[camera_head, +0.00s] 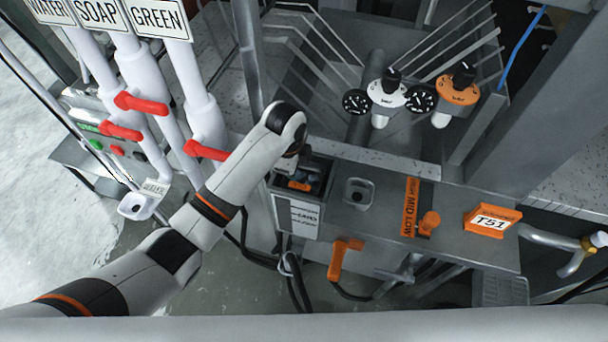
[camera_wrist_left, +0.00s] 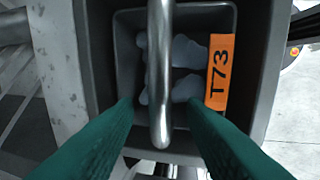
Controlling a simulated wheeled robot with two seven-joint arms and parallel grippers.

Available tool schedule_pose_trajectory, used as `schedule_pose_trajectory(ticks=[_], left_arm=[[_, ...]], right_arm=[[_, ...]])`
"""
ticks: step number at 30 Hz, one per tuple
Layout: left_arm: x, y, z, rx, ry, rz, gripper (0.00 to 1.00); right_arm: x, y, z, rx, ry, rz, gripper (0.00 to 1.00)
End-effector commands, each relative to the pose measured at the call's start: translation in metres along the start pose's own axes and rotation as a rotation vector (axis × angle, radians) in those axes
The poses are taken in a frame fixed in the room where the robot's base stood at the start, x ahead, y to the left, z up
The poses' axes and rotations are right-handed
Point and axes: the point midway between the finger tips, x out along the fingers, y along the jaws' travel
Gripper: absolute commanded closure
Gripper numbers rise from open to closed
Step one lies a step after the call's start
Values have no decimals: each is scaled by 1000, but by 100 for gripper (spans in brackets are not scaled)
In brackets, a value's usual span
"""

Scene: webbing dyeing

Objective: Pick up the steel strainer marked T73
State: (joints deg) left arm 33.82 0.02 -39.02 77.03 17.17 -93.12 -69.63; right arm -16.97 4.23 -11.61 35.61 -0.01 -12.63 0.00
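The steel strainer marked T73 shows in the left wrist view as a dark square tray with an orange T73 tag (camera_wrist_left: 219,72). Pale bluish lumps (camera_wrist_left: 185,52) lie inside it. A shiny steel bar handle (camera_wrist_left: 160,70) crosses over it. My left gripper (camera_wrist_left: 160,105) is open, its two green fingers on either side of the handle with gaps to it. In the head view my left arm reaches over a dark box opening with an orange tag (camera_head: 299,186). The fingers are largely hidden there. My right gripper is not in view.
A steel counter holds a small square basin (camera_head: 358,192), an orange lever (camera_head: 428,222) and an orange T51 sign (camera_head: 491,220). Gauges and regulators (camera_head: 388,92) stand behind. White pipes with red valve handles (camera_head: 140,104) rise at the left, near my arm.

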Motion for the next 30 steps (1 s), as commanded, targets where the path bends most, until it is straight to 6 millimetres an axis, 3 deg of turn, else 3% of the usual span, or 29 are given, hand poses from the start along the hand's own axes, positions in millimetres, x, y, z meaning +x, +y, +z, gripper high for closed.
schedule_pose_trajectory(ticks=[5, 12, 19, 30], left_arm=[[17, 0, 0, 0, 0, 0, 63], [20, 0, 0, 0, 0, 1, 63], [19, 0, 0, 0, 0, 1, 100], [19, 0, -1, 0, 2, 0, 100]], right_arm=[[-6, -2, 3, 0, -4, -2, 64], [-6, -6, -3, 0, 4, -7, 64], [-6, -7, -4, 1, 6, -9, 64], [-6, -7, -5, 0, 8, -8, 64]])
